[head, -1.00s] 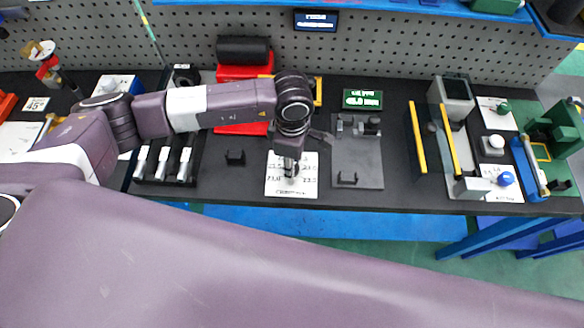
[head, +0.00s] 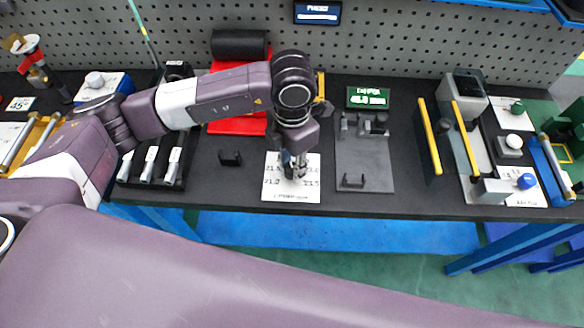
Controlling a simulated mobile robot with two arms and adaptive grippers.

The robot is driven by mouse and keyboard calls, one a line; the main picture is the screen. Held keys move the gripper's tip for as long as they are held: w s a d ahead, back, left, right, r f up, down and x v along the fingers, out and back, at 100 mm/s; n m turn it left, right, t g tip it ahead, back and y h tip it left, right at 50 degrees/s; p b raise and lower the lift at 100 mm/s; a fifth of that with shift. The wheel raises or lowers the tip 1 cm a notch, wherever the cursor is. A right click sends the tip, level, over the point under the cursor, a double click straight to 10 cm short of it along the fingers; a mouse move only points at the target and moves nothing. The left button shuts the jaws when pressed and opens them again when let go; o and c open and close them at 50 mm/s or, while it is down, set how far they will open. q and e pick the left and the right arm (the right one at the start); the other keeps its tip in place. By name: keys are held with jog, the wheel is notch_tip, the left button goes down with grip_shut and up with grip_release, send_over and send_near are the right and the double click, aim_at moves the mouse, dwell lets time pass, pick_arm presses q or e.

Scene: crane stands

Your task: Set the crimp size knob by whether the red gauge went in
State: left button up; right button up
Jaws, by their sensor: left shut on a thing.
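My left gripper (head: 293,168) points down over a white card (head: 291,192) with printed numbers on the bench. It is shut on the crimp size knob, which my fingers mostly hide. I cannot read where the knob points. No red gauge can be made out for sure. To the right is a grey plate (head: 364,163) with small dark blocks at its back and a dark bracket at its front. A green display (head: 368,97) behind it shows a number I cannot read with certainty. My right gripper is not in view.
A small black holder (head: 230,158) sits left of the card. Yellow bars (head: 428,136) and a grey open box (head: 465,90) stand at right. Bare bench lies right of the grey plate.

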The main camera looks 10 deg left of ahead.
pick_arm(q)
jog(key=shift+n+b, duration=0.3)
jog(key=shift+n, duration=0.3)
jog(key=shift+r, duration=0.1)
jog(key=shift+w, duration=0.1)
jog(key=o, duration=1.2)
jog(key=shift+c, duration=0.2)
notch_tip(320, 180, up, 12)
